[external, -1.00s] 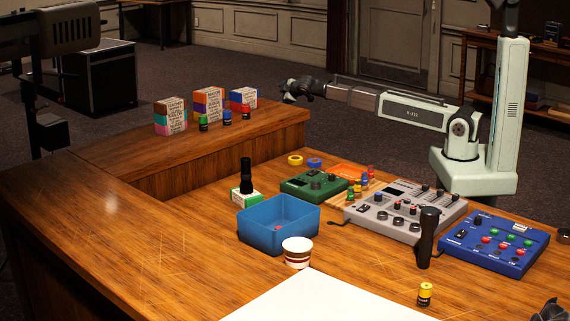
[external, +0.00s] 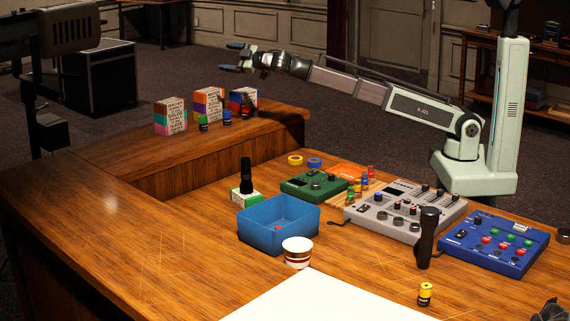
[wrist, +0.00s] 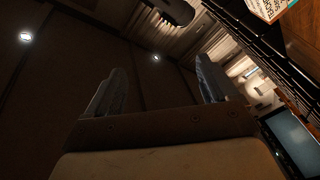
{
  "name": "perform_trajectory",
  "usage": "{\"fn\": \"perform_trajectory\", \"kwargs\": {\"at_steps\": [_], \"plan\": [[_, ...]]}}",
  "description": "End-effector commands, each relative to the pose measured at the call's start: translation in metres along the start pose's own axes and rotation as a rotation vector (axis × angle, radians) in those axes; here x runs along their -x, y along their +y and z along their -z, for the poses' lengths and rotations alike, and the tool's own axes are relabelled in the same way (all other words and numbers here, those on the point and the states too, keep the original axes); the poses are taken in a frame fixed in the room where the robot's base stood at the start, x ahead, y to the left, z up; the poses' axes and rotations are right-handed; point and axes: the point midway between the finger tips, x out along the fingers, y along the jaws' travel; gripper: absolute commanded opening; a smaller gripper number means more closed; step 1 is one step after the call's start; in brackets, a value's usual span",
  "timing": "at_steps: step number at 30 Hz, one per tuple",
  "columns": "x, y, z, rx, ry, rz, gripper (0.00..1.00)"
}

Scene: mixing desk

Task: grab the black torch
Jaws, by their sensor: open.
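One black torch (external: 428,238) stands upright on the desk between the grey mixer and the blue mixer. Another black torch-like cylinder (external: 246,176) stands upright at the green and white box (external: 242,197), behind the blue bin. My gripper (external: 230,57) is raised above the back ledge, far from both, pointing left with its fingers apart. In the wrist view my gripper (wrist: 160,76) has two spread fingers with nothing between them. That view shows mostly dark wall and lights, and neither torch.
A blue bin (external: 258,237), a striped cup (external: 297,252), a green pedal (external: 312,187), a grey mixer (external: 402,212) and a blue mixer (external: 495,245) crowd the desk. Several small boxes (external: 170,117) and batteries stand on the back ledge. The left desk wing (external: 100,235) is clear.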

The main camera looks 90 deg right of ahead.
Motion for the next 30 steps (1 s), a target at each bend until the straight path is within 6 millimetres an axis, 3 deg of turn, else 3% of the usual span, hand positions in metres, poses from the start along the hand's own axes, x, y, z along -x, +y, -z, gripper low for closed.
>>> {"fn": "perform_trajectory", "kwargs": {"at_steps": [1, 8, 17, 23, 30], "plan": [[0.013, -0.02, 0.016, -0.021, -0.002, 0.033, 0.87], [0.073, -0.099, 0.073, -0.101, -0.041, 0.193, 0.87], [0.177, -0.199, 0.14, -0.159, -0.095, 0.436, 0.87], [0.262, -0.259, 0.176, -0.165, -0.135, 0.615, 0.87], [0.38, -0.319, 0.211, -0.132, -0.178, 0.841, 0.87]]}}
